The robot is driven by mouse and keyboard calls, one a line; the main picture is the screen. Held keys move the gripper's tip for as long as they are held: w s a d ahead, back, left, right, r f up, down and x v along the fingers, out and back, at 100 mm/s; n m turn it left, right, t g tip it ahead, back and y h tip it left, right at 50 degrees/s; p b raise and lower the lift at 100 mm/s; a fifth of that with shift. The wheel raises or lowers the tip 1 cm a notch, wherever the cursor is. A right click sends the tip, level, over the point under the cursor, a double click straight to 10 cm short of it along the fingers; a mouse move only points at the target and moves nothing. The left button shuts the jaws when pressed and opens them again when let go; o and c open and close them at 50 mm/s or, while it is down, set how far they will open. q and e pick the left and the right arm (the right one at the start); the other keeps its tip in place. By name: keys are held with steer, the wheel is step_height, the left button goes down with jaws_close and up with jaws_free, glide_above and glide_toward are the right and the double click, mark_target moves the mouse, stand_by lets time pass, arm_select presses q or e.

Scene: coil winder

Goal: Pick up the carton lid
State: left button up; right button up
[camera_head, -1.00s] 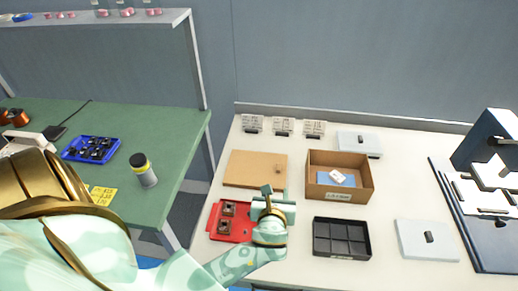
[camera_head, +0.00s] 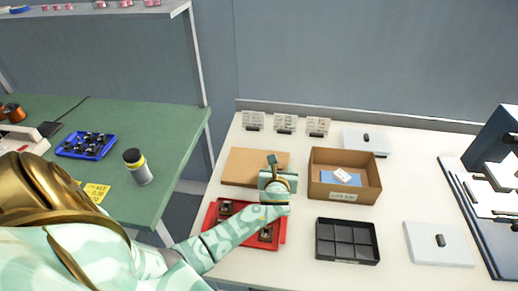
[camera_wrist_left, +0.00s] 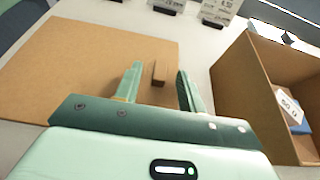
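The carton lid (camera_head: 243,167) is a flat brown board lying on the white table, left of the open carton. In the left wrist view the lid (camera_wrist_left: 75,65) fills the left side, and its small brown knob (camera_wrist_left: 159,74) shows between the fingers. My left gripper (camera_head: 272,162) is over the lid's right part and hides the knob in the head view. In the left wrist view the gripper (camera_wrist_left: 160,74) is open and empty. I cannot tell whether its tips reach down beside the knob. My right gripper is not in view.
The open brown carton (camera_head: 331,191) stands close right of the lid, with a white and a blue item inside. A red tray (camera_head: 276,238) lies in front, under my left forearm. A black divided tray (camera_head: 347,259) is front right. Small card stands (camera_head: 284,123) line the back.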

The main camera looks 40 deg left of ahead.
arm_select(q)
jaws_close()
steer(key=shift+r, duration=0.15)
